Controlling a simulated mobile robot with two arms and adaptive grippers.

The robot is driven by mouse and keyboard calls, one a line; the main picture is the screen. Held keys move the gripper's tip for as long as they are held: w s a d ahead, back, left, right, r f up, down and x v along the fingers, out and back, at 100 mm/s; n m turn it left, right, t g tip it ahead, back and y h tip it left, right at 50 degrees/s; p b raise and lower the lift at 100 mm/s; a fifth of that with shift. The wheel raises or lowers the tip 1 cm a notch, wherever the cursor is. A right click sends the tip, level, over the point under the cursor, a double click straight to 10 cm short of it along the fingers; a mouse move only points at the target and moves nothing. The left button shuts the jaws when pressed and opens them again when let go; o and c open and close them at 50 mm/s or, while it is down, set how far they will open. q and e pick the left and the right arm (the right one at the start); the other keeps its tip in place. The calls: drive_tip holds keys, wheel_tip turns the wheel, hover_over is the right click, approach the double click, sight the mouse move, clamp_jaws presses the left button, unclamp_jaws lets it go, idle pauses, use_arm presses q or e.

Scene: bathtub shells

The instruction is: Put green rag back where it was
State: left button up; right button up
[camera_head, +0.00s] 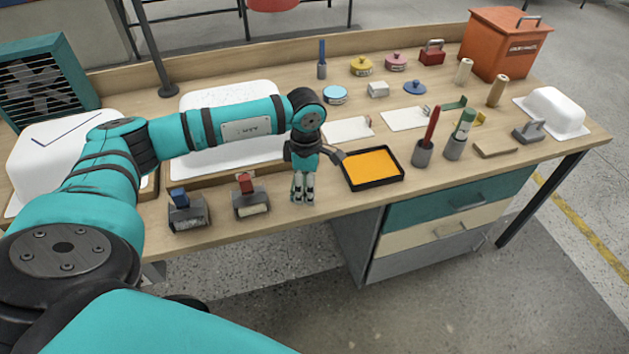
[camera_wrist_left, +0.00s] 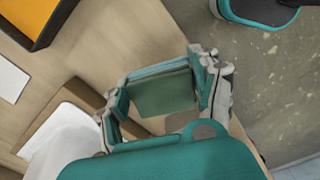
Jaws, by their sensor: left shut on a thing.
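My left gripper (camera_head: 303,196) points down over the front edge of the workbench, right of the holder with the red piece. In the left wrist view, the gripper (camera_wrist_left: 166,92) has its two fingers on either side of a flat green rag (camera_wrist_left: 165,95), which it is shut on. In the head view the rag is mostly hidden by the fingers. A greyish thing (camera_wrist_left: 182,121) shows just below the rag in the wrist view, partly covered by the gripper; I cannot tell what it is. My right gripper is not in view.
Grey holders with a blue piece (camera_head: 187,214) and a red piece (camera_head: 251,203) stand left of the gripper. A black tray of orange paint (camera_head: 371,167) lies close on the right. White tub shells (camera_head: 228,105) lie behind. The workbench (camera_head: 330,203) ends just in front.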

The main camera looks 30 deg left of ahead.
use_arm(q)
drive_tip(key=shift+w+f, duration=0.1)
drive_tip(key=shift+w, duration=1.7)
wheel_tip(320, 180, down, 3)
drive_tip(key=shift+s+r+p, duration=0.1)
drive_tip(key=shift+s+p, duration=0.05)
drive_tip(key=shift+p, duration=0.55)
drive_tip(key=shift+f, duration=0.45)
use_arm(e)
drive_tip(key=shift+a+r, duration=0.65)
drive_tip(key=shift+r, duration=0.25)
use_arm(q)
drive_tip(key=shift+f, duration=0.1)
drive_tip(key=o, duration=1)
drive_tip(key=shift+o, duration=0.2)
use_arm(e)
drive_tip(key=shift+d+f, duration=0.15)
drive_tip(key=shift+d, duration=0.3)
